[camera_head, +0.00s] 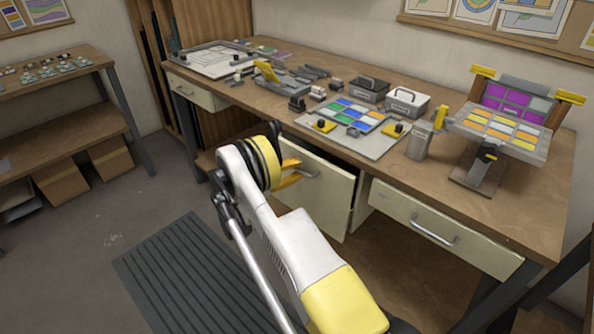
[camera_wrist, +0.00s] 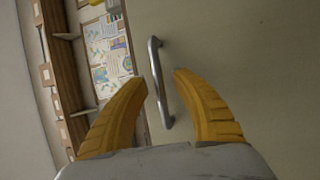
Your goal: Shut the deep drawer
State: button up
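The deep drawer (camera_head: 318,194) has a tall cream front and stands pulled out under the middle of the workbench. Its front also fills the right side of the wrist view (camera_wrist: 250,60). Its metal bar handle (camera_head: 306,170) is near the top of the front. In the wrist view the handle (camera_wrist: 159,82) lies between the two yellow fingers, a little beyond or level with their tips. My gripper (camera_wrist: 160,78) is open, with a gap on both sides of the handle. In the head view my arm hides part of the drawer, and my gripper (camera_head: 291,172) is at the handle.
The workbench (camera_head: 440,180) holds glass panels, boxes and tools. A shallow drawer (camera_head: 440,225) on the right and another drawer (camera_head: 192,92) at the left look shut. A dark ribbed mat (camera_head: 190,275) lies on the open floor. A side shelf (camera_head: 70,130) stands at left.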

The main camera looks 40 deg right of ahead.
aim_at(303, 163)
jog(key=shift+c, duration=0.5)
grip_shut()
jog(key=shift+w+d, duration=0.2)
jog(key=shift+d, duration=2.15)
jog(key=shift+o, duration=0.5)
grip_release()
